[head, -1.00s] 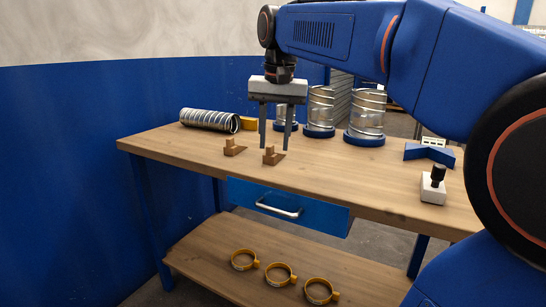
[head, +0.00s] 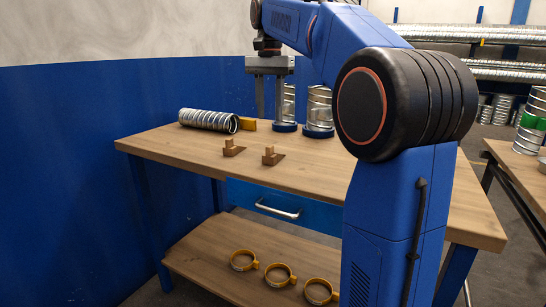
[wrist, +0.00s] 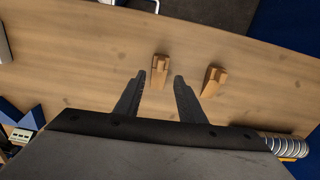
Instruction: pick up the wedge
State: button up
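Two small light-brown wooden wedges lie on the workbench, a left one (head: 233,149) and a right one (head: 272,157) in the head view. In the wrist view the order is reversed: one wedge (wrist: 160,70) shows between and beyond my fingertips, the other (wrist: 213,80) to their right. My gripper (head: 268,119) is open and empty, with its two dark fingers pointing down above the back of the bench. It is apart from both wedges and behind them. The wrist view also shows the spread fingers (wrist: 159,76) with nothing between them.
A spiral duct (head: 208,120) lies at the bench's back left beside a yellow block (head: 248,125). A drawer handle (head: 278,209) is at the front; yellow clamps (head: 281,275) lie on the lower shelf. My arm hides the bench's right part.

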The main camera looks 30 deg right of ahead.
aim_at(269, 146)
jog(key=f, duration=1.2)
jog(key=shift+w+f, duration=0.2)
jog(key=shift+f, duration=0.15)
jog(key=shift+c, duration=0.6)
grip_shut()
